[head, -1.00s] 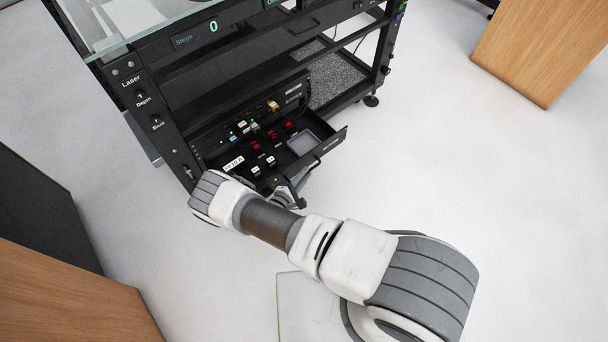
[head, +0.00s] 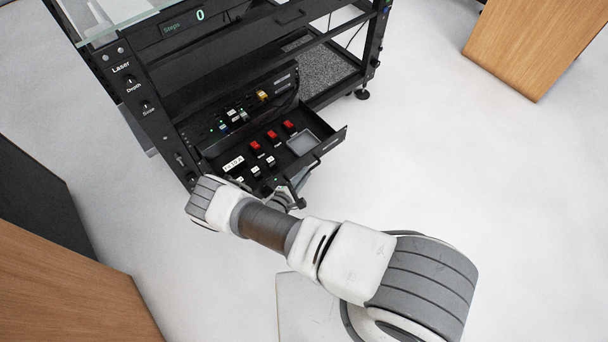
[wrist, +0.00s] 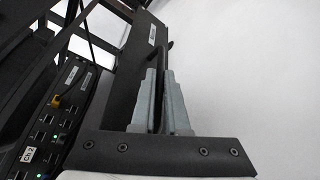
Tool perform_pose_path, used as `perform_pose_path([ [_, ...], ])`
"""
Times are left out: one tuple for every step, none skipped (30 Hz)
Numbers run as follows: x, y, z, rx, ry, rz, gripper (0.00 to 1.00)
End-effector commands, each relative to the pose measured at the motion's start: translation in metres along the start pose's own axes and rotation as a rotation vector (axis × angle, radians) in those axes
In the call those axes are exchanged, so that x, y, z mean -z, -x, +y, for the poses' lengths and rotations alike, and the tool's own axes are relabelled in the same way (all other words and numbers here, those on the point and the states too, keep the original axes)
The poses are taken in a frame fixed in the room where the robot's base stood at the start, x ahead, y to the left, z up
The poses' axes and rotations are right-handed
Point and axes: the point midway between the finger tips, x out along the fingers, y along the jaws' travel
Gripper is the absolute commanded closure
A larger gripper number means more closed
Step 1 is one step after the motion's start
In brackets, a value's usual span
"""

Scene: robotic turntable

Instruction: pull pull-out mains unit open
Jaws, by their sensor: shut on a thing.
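The pull-out mains unit (head: 313,157) is a black drawer low in the turntable's frame. It stands well out of the frame in the head view, showing red switches, white labels and a grey square tray inside. In the wrist view its front panel (wrist: 143,60) runs up from the fingers. My gripper (wrist: 161,75) is shut on the drawer's dark bar handle (wrist: 163,58), with a grey finger on each side. In the head view my gripper (head: 297,198) is at the drawer's front, mostly hidden behind my wrist.
The black turntable frame (head: 165,135) stands behind the drawer, with a fixed socket panel (wrist: 58,110) beside it. Wooden cabinets stand at the lower left (head: 70,290) and upper right (head: 530,45). The white floor to the right is clear.

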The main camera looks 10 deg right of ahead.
Motion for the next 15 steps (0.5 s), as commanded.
perform_pose_path([
  [-0.001, -0.0005, -0.0019, 0.003, 0.002, -0.002, 1.0],
  [-0.001, -0.0005, -0.0019, 0.003, 0.002, -0.002, 1.0],
  [-0.001, -0.0005, -0.0019, 0.003, 0.002, -0.002, 1.0],
  [-0.0011, -0.0005, -0.0019, 0.003, 0.002, -0.002, 1.0],
  [-0.001, -0.0005, -0.0019, 0.003, 0.002, -0.002, 1.0],
  [-0.001, -0.0005, -0.0019, 0.003, 0.002, -0.002, 1.0],
  [-0.001, -0.0005, -0.0019, 0.003, 0.002, -0.002, 1.0],
  [-0.001, -0.0005, -0.0019, 0.003, 0.002, -0.002, 1.0],
  [-0.001, -0.0005, -0.0019, 0.003, 0.002, -0.002, 0.84],
  [-0.001, -0.0005, -0.0018, 0.003, 0.002, -0.002, 0.79],
  [-0.0009, -0.0005, -0.0018, 0.003, 0.002, -0.001, 0.73],
  [-0.0008, -0.0004, -0.0016, 0.002, 0.001, -0.001, 0.66],
  [-0.0007, -0.0004, -0.0014, 0.002, 0.001, -0.001, 0.61],
  [-0.0006, -0.0004, -0.0013, 0.002, 0.001, -0.001, 0.58],
  [-0.0005, -0.0003, -0.0011, 0.002, 0.001, -0.001, 0.58],
])
